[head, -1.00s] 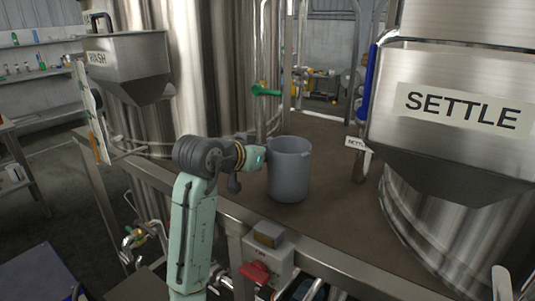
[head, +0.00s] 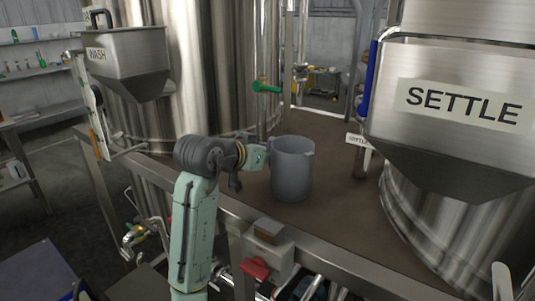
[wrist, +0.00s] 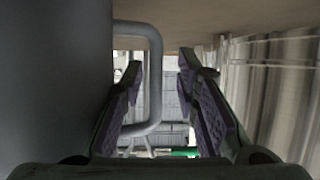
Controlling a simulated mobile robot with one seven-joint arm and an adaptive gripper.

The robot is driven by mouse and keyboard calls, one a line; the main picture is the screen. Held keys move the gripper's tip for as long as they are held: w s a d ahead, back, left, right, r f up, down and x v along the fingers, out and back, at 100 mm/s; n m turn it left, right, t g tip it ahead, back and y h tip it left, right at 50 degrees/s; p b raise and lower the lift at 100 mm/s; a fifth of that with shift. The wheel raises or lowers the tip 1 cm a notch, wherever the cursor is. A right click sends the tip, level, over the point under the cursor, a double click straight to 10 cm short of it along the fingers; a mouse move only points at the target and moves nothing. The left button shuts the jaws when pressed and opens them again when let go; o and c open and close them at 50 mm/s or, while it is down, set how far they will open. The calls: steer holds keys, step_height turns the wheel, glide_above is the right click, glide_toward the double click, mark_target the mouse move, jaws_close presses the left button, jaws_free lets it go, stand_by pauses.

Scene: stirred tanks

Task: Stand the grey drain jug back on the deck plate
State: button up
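The grey drain jug (head: 292,176) stands upright on the brown deck plate (head: 335,215), between the wash tank and the settle tank. Its spout points to the right in the head view. My gripper (head: 266,157) is at the jug's left side, at handle height. In the wrist view the jug's wall (wrist: 50,85) fills the left, and its handle (wrist: 156,85) runs between my two open fingers (wrist: 160,68). Gaps show between the fingers and the handle bar. In the head view the handle and fingertips are mostly hidden.
The settle hopper (head: 455,125) and its tank are to the right; the wash hopper (head: 128,62) is at the left. A green-handled valve (head: 266,88) is behind the jug. A control box with a red switch (head: 255,268) is at the deck's front edge.

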steer(key=shift+r, duration=0.25)
steer(key=b+v, duration=0.3)
steer(key=v, duration=0.9)
steer(key=shift+b, duration=0.35)
